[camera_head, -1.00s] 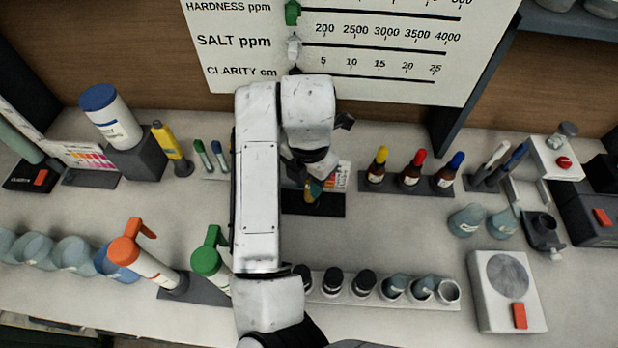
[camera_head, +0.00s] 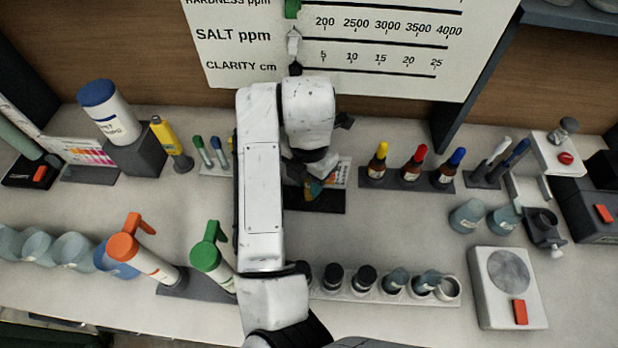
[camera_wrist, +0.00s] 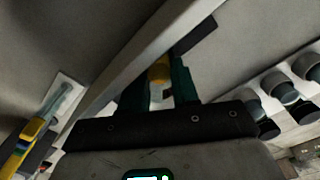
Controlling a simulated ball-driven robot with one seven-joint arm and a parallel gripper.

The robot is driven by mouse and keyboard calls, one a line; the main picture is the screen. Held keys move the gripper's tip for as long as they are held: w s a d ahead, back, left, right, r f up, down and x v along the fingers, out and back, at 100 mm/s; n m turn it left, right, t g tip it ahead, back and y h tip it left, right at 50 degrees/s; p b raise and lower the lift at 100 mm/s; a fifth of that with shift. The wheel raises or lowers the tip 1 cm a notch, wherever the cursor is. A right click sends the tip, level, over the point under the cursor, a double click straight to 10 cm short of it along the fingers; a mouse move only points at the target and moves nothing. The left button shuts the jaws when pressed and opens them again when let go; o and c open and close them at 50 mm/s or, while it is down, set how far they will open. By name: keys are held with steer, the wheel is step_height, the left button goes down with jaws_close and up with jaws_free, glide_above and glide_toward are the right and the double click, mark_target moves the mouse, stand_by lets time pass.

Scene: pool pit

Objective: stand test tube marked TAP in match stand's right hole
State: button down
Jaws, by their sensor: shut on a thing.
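The match stand (camera_head: 325,204) shows a black base and part of a coloured card behind my gripper. Its holes are hidden or too small to make out. I cannot tell whether the tube touches the stand.
Dropper bottles with yellow, red and blue tops (camera_head: 412,170) stand to the right. A white rack (camera_head: 375,298) with several dark-capped vials is in front. Green- and blue-capped tubes (camera_head: 212,152) stand left of my arm. Clear bench lies between the stand and the rack.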

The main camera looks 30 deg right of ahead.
steer(key=shift+f, duration=0.2)
steer(key=c, duration=0.8)
jaws_free()
steer(key=shift+o, duration=0.2)
step_height(320, 180, up, 7)
steer(key=p, duration=0.5)
steer(key=shift+d+p, duration=0.15)
steer(key=shift+p, duration=0.25)
